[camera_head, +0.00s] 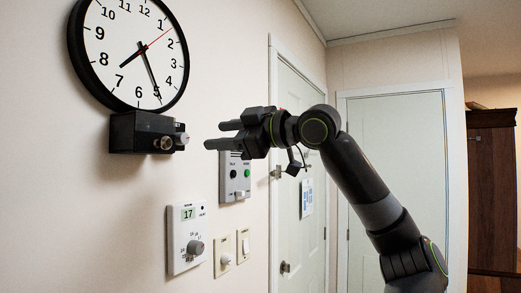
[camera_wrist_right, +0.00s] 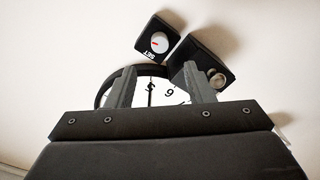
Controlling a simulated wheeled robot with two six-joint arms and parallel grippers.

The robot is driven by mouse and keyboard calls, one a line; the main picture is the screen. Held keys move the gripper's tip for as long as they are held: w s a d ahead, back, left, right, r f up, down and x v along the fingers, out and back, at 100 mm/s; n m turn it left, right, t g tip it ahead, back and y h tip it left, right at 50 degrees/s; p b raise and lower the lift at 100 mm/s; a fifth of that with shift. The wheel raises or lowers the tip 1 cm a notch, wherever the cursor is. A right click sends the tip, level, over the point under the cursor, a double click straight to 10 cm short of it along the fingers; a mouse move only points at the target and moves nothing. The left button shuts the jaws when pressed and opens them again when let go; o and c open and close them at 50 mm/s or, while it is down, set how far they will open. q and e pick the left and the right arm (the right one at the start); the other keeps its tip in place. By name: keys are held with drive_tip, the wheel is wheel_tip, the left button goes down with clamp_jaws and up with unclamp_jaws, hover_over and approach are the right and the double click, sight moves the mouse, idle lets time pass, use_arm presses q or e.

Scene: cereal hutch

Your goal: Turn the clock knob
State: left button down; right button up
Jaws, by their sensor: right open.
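The round wall clock (camera_head: 128,50) has a black rim and a white face. A black box (camera_head: 128,133) is mounted under it, with a silver knob (camera_head: 163,143) and a second pale knob (camera_head: 181,138) at its right end. In the right wrist view, a white knob (camera_wrist_right: 159,42) with a red mark sits on a small black block labelled SET, and the silver knob (camera_wrist_right: 217,79) shows beside the right finger. My right gripper (camera_head: 213,135) is open and empty, right of the knobs and apart from them. Its fingers point left. My left gripper is out of view.
Below on the wall are a grey panel (camera_head: 234,170) with buttons, a white thermostat (camera_head: 187,246) with a dial, and light switches (camera_head: 243,245). A door (camera_head: 300,130) stands behind my right arm. The wall between the clock box and thermostat is clear.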

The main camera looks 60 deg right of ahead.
drive_tip(key=s+d+b, duration=0.1)
drive_tip(key=s+b, duration=0.2)
drive_tip(key=s, duration=0.5)
drive_tip(key=shift+s, duration=0.15)
